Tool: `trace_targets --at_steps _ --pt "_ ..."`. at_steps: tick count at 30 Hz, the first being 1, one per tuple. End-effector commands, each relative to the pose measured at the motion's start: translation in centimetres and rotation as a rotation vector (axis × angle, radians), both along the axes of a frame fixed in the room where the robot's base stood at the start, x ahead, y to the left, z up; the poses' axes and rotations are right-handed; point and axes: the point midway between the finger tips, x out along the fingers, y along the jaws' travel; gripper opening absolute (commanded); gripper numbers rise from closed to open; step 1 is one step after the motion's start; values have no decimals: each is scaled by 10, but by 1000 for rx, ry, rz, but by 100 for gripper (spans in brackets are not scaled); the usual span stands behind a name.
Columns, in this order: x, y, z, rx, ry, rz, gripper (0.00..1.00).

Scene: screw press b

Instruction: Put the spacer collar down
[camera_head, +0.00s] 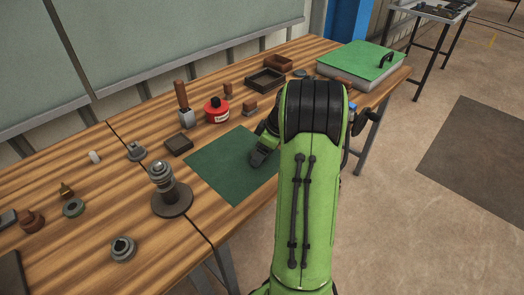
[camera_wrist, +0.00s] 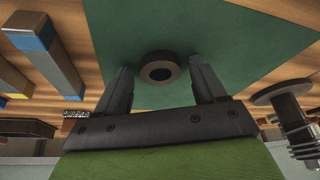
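The spacer collar (camera_wrist: 146,62), a dark ring with a wide hole, shows in the wrist view against the green mat (camera_wrist: 225,40) and appears to lie on it. My gripper (camera_wrist: 161,72) has its two fingers spread on either side of the collar, with a gap visible on each side, so it holds nothing. In the head view my gripper (camera_head: 262,155) is low over the right part of the green mat (camera_head: 222,172), partly covered by my arm. The collar is hidden there.
A post with stacked rings on a round base (camera_head: 170,203) stands left of the mat. A red container (camera_head: 216,113), a brush-like tool (camera_head: 183,105) and small trays (camera_head: 265,82) stand behind. Several small metal parts lie at left. The mat's left part is clear.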

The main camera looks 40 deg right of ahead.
Motion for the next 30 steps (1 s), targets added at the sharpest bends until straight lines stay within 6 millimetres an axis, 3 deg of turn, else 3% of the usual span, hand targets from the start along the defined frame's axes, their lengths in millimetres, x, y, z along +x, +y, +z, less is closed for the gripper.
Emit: trace_targets --at_steps 11,14,24,30 --pt "0 1 4 2 1 1 72" --pt "-4 -3 19 -1 -2 -2 72" --pt "-35 -16 101 0 -1 0 72" --pt "-40 -12 119 -1 1 0 72"
